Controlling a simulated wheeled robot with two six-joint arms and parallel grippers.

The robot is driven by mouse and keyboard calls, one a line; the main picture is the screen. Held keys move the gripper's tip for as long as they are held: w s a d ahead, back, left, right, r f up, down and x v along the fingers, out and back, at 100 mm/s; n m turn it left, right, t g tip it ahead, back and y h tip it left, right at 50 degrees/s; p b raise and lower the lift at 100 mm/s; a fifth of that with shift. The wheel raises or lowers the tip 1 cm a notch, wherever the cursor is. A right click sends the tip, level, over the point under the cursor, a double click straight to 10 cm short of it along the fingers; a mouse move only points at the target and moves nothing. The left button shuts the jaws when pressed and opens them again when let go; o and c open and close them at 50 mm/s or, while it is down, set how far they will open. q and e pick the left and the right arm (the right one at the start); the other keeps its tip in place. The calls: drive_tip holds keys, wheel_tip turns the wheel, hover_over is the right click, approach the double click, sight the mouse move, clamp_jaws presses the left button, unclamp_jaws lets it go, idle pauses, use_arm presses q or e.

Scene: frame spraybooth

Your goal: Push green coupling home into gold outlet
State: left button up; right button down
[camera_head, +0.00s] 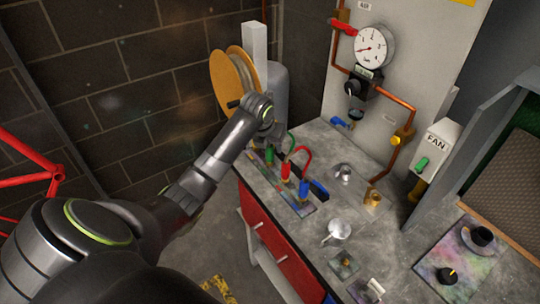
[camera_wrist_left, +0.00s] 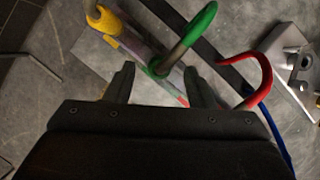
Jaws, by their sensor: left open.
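My left gripper (camera_head: 270,138) is over the far left end of the bench, pointing down at a row of coloured hose couplings. In the left wrist view its two open fingers (camera_wrist_left: 160,88) stand either side of the lower end of the green coupling (camera_wrist_left: 156,70). In the head view the green coupling (camera_head: 269,155) is partly hidden by the gripper. The gold outlet (camera_head: 373,197) is on the bench to the right, below the copper pipe.
A yellow coupling (camera_wrist_left: 105,22) lies at the left in the wrist view. A pressure gauge (camera_head: 373,47) and a fan switch box (camera_head: 437,145) are behind. Small metal fittings dot the bench.

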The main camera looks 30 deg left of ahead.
sight(268, 148)
use_arm(q)
drive_tip(key=shift+s+p+x, duration=0.15)
drive_tip(key=shift+p+x, duration=0.1)
drive_tip(key=shift+x, duration=0.8)
drive_tip(key=shift+s+p+x, duration=0.15)
drive_tip(key=shift+p+x, duration=0.1)
drive_tip(key=shift+x, duration=0.8)
clamp_jaws()
